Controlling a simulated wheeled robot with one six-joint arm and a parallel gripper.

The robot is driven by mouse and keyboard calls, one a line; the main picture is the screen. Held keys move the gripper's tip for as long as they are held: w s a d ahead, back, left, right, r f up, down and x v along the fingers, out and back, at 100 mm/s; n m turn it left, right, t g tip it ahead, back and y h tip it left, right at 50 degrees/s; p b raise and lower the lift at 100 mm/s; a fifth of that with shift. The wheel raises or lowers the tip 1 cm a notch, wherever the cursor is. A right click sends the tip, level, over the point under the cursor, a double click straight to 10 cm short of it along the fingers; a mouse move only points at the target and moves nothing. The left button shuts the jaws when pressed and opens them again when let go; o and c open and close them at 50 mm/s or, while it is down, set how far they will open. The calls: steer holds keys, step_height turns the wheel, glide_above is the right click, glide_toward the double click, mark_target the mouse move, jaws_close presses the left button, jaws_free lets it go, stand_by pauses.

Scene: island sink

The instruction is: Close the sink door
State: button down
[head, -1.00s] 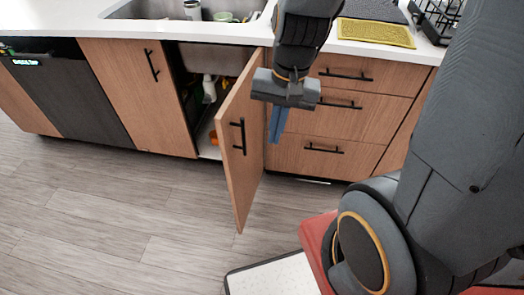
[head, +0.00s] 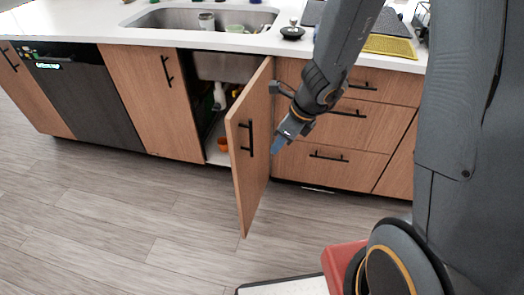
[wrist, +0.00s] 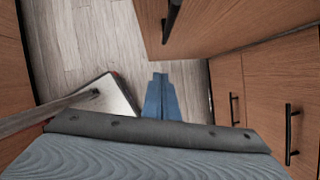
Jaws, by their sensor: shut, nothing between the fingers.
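The sink door (head: 249,150) is a wooden cabinet door with a black bar handle, standing wide open and sticking out from the cabinet front. It hinges on its right side. In the wrist view the door (wrist: 210,22) shows at the top with part of its black handle. My gripper (head: 276,147) is shut and empty, to the right of the door, by its outer face and near the handle. Its blue fingers (wrist: 161,98) point toward the floor in the wrist view. I cannot tell whether they touch the door.
The open cabinet (head: 217,115) holds a white bottle and an orange item. A closed door (head: 155,100) is to its left, and closed drawers (head: 330,155) are to the right, behind my gripper. The floor (head: 120,220) in front is clear.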

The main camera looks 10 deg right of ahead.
steer(key=w+a+f, duration=0.3)
steer(key=a+f, duration=0.1)
steer(key=shift+w+a, duration=0.25)
steer(key=shift+a, duration=0.1)
steer(key=shift+f, duration=0.15)
